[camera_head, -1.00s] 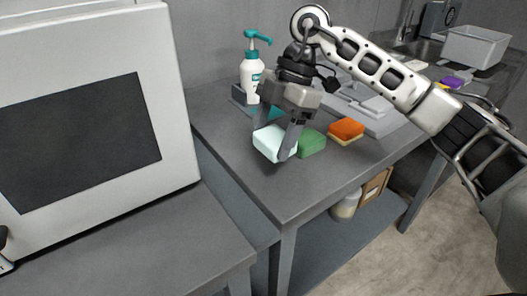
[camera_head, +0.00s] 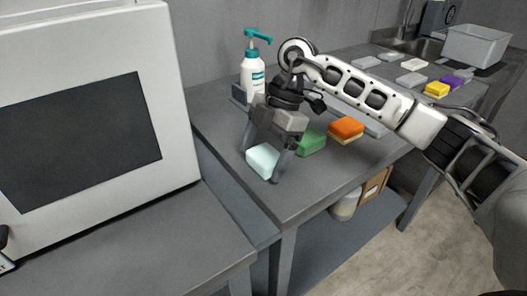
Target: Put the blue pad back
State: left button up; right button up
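The pale blue pad (camera_head: 262,160) is between the fingers of my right gripper (camera_head: 261,163), low over the left front part of the grey worktop (camera_head: 310,183). The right gripper points downward, with one finger on each side of the pad, and looks shut on it. I cannot tell whether the pad touches the worktop. My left gripper is not in view.
A green pad (camera_head: 312,142) and an orange sponge (camera_head: 346,128) lie just right of the gripper. A pump bottle (camera_head: 252,75) stands behind. Yellow (camera_head: 437,90) and purple (camera_head: 458,83) pads and a grey bin (camera_head: 474,46) are farther right. A white cabinet (camera_head: 182,130) is at left.

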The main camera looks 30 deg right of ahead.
jog(key=v, duration=1.2)
jog(key=shift+a, duration=0.1)
